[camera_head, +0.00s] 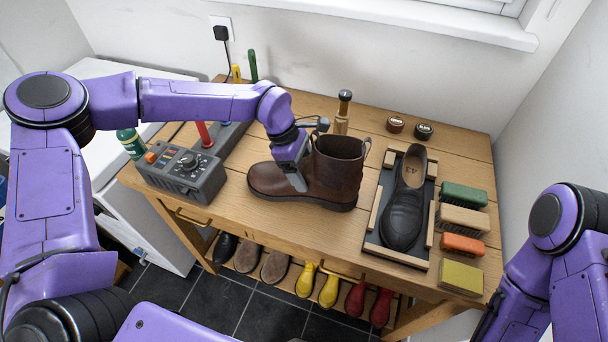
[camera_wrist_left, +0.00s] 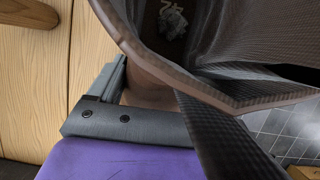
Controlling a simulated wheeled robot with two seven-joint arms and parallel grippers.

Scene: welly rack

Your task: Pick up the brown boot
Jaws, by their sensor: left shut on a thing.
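The brown boot (camera_head: 328,178) stands upright on the wooden workbench (camera_head: 230,215), its toe to the left and its open shaft to the right. My left gripper (camera_head: 296,178) reaches down onto the boot in front of its shaft and is shut on it. In the left wrist view, the boot's shaft rim (camera_wrist_left: 150,62) fills the upper middle, with one grey finger (camera_wrist_left: 115,120) outside and a dark finger on its other side. The boot seems to rest on the bench. My right arm shows at the right edge, but its gripper is out of view.
A black shoe (camera_head: 404,205) lies in a tray (camera_head: 372,222) right of the boot. Several brushes and blocks (camera_head: 464,220) line the right edge. A grey control box (camera_head: 182,172) stands at the left. Footwear sits on the shelf below.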

